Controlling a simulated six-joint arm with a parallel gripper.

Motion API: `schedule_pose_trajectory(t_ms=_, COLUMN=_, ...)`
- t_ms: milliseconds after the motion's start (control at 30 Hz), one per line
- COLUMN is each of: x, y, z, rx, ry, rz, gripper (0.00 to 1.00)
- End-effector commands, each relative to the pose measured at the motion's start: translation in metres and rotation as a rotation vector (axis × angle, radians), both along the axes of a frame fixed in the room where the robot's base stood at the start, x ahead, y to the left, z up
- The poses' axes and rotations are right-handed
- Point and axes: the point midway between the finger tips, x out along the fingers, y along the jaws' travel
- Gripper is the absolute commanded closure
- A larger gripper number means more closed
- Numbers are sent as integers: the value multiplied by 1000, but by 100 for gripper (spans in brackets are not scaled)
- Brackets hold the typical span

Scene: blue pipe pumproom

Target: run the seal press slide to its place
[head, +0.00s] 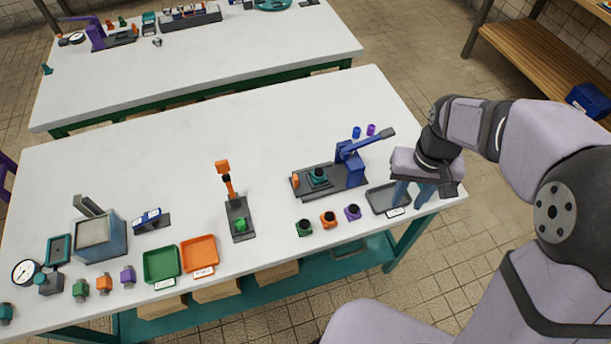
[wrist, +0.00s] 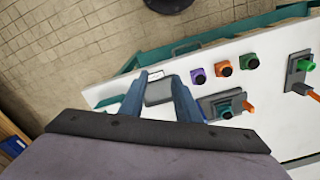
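A press with a dark base (head: 300,189), a blue frame and lever (head: 350,165), a teal round part (head: 318,176) and an orange end block (head: 295,181) stands right of the table's middle. In the wrist view its teal part (wrist: 227,111) shows, and a finger hides part of the frame. A second press (head: 239,222) with an orange arm and green part stands to its left. I cannot tell which is the seal press. My gripper (head: 411,192) is open and empty, right of the blue press over the grey tray (head: 378,200); its fingers (wrist: 160,85) are apart.
Green, orange and purple pieces (head: 328,218) stand in front of the blue press. Green (head: 161,264) and orange (head: 199,252) trays lie front left. The table's right edge is close to my gripper.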

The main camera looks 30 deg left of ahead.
Motion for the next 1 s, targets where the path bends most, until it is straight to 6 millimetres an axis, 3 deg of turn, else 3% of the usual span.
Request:
schedule_pose_trajectory(t_ms=33, x=10, y=27, z=1, rx=-1, ry=3, rz=54, gripper=70)
schedule_pose_trajectory(t_ms=133, x=23, y=82, z=-1, rx=-1, ry=4, rz=150, gripper=70)
schedule_pose_trajectory(t_ms=300, x=25, y=173, z=-11, rx=-2, ry=5, rz=298, gripper=70)
schedule_pose_trajectory(t_ms=500, x=7, y=247, z=-23, rx=-1, ry=3, rz=420, gripper=70)
schedule_pose_trajectory(t_ms=700, x=-4, y=276, z=-29, rx=-1, ry=2, rz=466, gripper=70)
schedule_pose_trajectory(t_ms=1000, x=-5, y=277, z=-37, rx=-2, ry=3, rz=469, gripper=70)
